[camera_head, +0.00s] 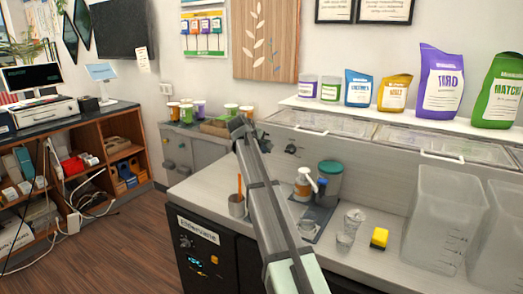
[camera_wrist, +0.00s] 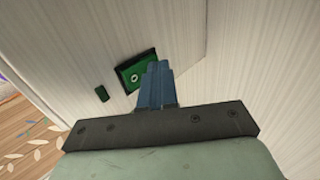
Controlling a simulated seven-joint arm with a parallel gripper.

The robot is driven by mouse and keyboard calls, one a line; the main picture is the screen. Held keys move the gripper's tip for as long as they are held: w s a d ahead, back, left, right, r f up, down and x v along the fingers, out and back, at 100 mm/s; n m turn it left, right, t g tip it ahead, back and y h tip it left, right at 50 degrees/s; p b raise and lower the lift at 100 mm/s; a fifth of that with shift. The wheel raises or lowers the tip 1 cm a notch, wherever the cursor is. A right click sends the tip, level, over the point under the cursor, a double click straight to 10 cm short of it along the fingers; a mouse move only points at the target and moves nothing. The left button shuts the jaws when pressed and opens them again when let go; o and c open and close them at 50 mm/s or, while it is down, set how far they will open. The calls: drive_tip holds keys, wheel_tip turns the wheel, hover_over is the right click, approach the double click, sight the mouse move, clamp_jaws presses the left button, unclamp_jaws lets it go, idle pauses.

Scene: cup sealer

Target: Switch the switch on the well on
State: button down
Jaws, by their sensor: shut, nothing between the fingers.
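In the wrist view, a dark-framed plate with a green face and a small pale round mark (camera_wrist: 134,73) sits on a pale ribbed surface. It looks like the switch, but I cannot tell whether it is on or off. My gripper (camera_wrist: 157,66) is shut and empty, its blue-grey fingers covering the plate's lower right part. I cannot tell whether they touch it. In the head view, my gripper (camera_head: 238,126) is at the far end of my arm, near the back of the counter. I cannot make out the switch there.
A small dark green piece (camera_wrist: 102,93) lies left of the plate. Coloured cups (camera_head: 231,112) stand near my gripper in the head view. Two dark knobs (camera_head: 291,150) are right of my arm.

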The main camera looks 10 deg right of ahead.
drive_tip(key=shift+w+d+f, duration=0.1)
idle(0.3)
drive_tip(key=shift+r, duration=0.85)
drive_tip(key=s+a+f+v, duration=0.1)
drive_tip(key=v, duration=1.2)
drive_tip(key=shift+s+a+f, duration=0.15)
drive_tip(key=shift+f, duration=0.1)
